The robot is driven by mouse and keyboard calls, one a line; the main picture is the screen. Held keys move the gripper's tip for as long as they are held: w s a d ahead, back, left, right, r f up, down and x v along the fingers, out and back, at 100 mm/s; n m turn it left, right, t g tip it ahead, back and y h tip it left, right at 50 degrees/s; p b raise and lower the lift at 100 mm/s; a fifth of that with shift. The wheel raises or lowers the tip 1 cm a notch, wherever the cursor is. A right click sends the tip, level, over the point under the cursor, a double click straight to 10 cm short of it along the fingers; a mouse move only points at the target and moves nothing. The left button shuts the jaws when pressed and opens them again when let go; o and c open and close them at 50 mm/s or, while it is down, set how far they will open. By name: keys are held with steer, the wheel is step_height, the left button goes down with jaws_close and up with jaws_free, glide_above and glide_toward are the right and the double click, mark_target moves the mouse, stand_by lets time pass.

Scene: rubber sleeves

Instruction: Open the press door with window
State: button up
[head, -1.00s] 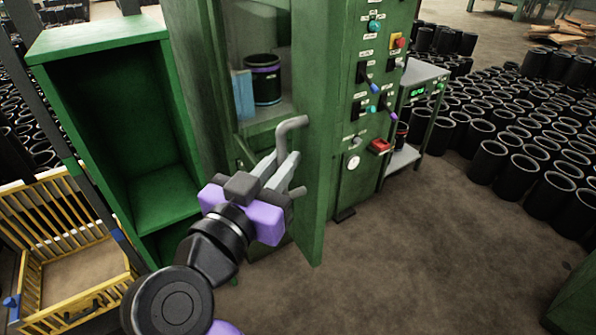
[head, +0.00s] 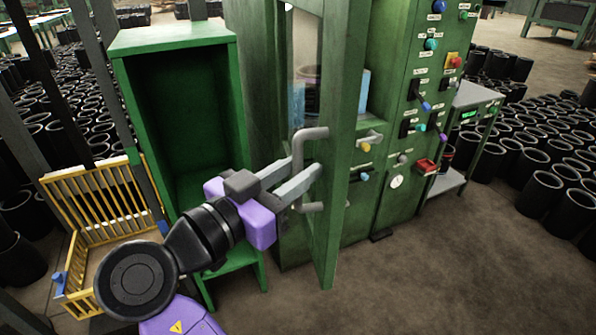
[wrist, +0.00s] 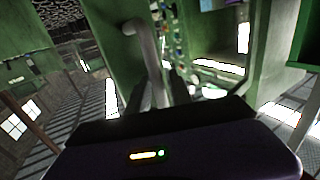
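The press door with window (head: 340,150) stands ajar and is seen nearly edge-on in the head view. Its narrow window (head: 306,60) shows part of the press inside. The grey bar handle (head: 298,150) is on the door's left face. My gripper (head: 305,168) reaches it from the left, with one finger on each side of the bar. In the wrist view the handle (wrist: 152,50) runs down between the fingertips (wrist: 160,92), which look closed against it. The exact contact is partly hidden.
An open green cabinet (head: 235,100) stands left of the press, close to my arm. A yellow crate (head: 85,195) is at the lower left. The control panel (head: 425,75) and a small side table (head: 470,97) are to the right. Floor in front is clear.

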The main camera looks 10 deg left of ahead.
steer(key=shift+o, duration=0.5)
steer(key=shift+s, duration=0.1)
steer(key=v, duration=0.7)
steer(key=shift+s+a+b, duration=0.25)
steer(key=shift+b, duration=0.15)
